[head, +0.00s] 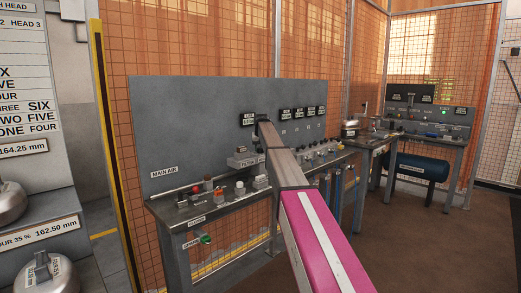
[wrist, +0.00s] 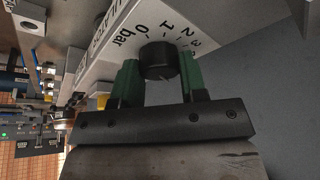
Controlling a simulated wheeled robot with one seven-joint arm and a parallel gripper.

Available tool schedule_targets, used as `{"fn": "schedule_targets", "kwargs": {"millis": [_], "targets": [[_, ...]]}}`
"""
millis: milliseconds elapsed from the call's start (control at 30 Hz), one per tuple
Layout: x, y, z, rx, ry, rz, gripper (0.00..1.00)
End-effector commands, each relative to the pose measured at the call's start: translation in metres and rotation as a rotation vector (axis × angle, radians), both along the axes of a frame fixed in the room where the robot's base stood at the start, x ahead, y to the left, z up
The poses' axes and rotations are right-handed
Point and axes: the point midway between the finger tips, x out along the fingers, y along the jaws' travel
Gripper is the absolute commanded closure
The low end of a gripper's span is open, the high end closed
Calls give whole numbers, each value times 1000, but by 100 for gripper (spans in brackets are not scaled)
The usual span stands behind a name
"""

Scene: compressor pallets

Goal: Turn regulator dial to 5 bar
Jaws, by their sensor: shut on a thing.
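The regulator dial is a round black knob (wrist: 158,58) on the face of a pale grey regulator box (wrist: 108,32) in the wrist view. Printed marks beside it read 0 bar, 1, 2 and 3; higher marks are hidden or out of view. My gripper (wrist: 159,74) has its two green fingers on either side of the knob, shut on it. I cannot make out clearly where the knob's pointer stands. In the head view my arm reaches to the bench's back panel (head: 185,120) and hides the dial and fingertips.
A grey workbench (head: 190,208) carries small fittings, a red knob (head: 197,189) and a white-topped part (head: 240,188). A green handle (head: 206,239) hangs below its front. A second bench with a blue tank (head: 422,166) stands at right. The floor in front is clear.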

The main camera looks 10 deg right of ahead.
Motion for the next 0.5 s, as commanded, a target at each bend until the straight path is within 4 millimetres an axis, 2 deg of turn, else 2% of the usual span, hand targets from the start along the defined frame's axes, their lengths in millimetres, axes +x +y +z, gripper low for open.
{"fn": "schedule_targets", "kwargs": {"millis": [500], "targets": [[0, -1, 0, 1, 2, 329, 85]]}}
